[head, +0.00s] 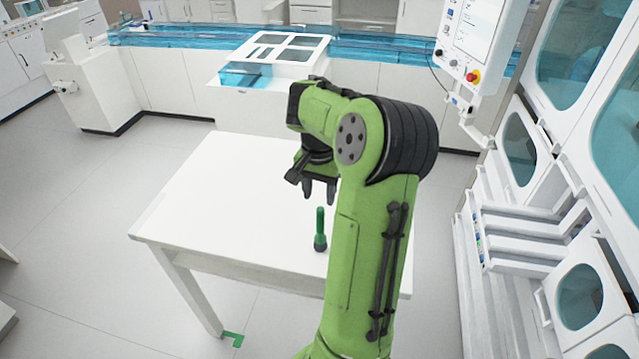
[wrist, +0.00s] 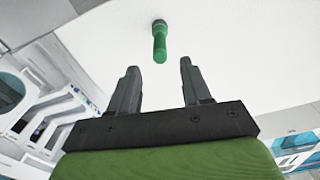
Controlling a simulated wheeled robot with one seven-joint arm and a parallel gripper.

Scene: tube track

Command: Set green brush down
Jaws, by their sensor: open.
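The green brush (head: 320,228) stands upright on the white table (head: 215,190), near its front edge, with its dark wider end down. My gripper (head: 320,192) is above and a little behind it in the head view, with its fingers pointing down. In the wrist view the brush (wrist: 159,42) is beyond the two fingertips, in line with the gap between them. My gripper (wrist: 158,66) is open, empty and apart from the brush.
The rest of the visible tabletop is clear. White cabinets with round-cornered windows (head: 580,297) and shelf rails (head: 515,235) stand close on the right. A white counter with a blue transparent cover (head: 375,50) runs behind the table.

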